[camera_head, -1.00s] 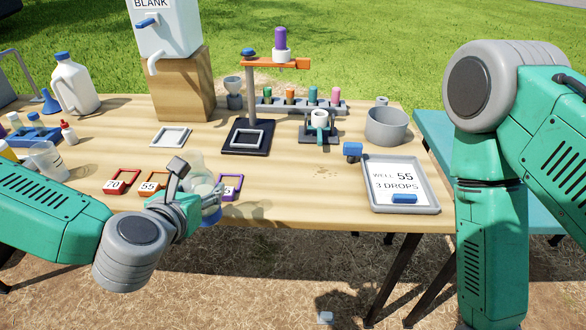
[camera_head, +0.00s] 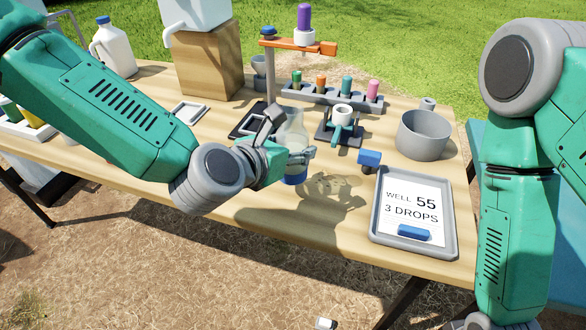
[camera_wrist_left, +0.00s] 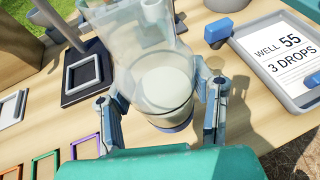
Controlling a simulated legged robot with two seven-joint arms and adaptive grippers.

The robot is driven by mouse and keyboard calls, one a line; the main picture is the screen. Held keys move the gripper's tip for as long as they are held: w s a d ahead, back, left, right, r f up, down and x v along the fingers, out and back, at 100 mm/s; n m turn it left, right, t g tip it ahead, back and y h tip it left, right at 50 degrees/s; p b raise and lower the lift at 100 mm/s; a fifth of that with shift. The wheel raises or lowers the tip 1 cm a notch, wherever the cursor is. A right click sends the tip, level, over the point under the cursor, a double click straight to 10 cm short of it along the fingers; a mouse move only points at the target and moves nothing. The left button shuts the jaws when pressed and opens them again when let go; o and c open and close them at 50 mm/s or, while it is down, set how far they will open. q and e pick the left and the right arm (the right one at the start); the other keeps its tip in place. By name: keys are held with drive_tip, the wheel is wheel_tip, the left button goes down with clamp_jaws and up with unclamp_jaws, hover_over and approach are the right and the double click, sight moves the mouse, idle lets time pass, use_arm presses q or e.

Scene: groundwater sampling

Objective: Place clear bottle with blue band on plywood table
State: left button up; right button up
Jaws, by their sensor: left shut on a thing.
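The clear bottle (camera_head: 293,134) with a blue band at its base stands about upright in my left gripper (camera_head: 291,150). In the left wrist view the bottle (camera_wrist_left: 155,75) sits between the two fingers of my left gripper (camera_wrist_left: 163,108), which are shut on it, and pale liquid shows inside. The bottle is over the plywood table (camera_head: 262,212). Its shadow falls to the right on the wood; I cannot tell whether its base touches the surface.
A grey tray (camera_head: 452,235) with a "WELL 55, 3 DROPS" card lies right. A grey bowl (camera_head: 424,138), a blue block (camera_head: 369,158) and a small stand (camera_head: 340,128) are behind. A stand with an orange arm (camera_head: 300,45) rises at the back. Bare wood lies in front.

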sight(296, 166)
use_arm(q)
drive_tip(key=f, duration=0.2)
drive_tip(key=d+f+b, duration=0.1)
drive_tip(key=f, duration=0.1)
drive_tip(key=shift+f, duration=0.35)
drive_tip(key=shift+a, duration=0.55)
drive_tip(key=shift+f, duration=0.1)
drive_tip(key=o, duration=1.3)
drive_tip(key=shift+d, duration=0.4)
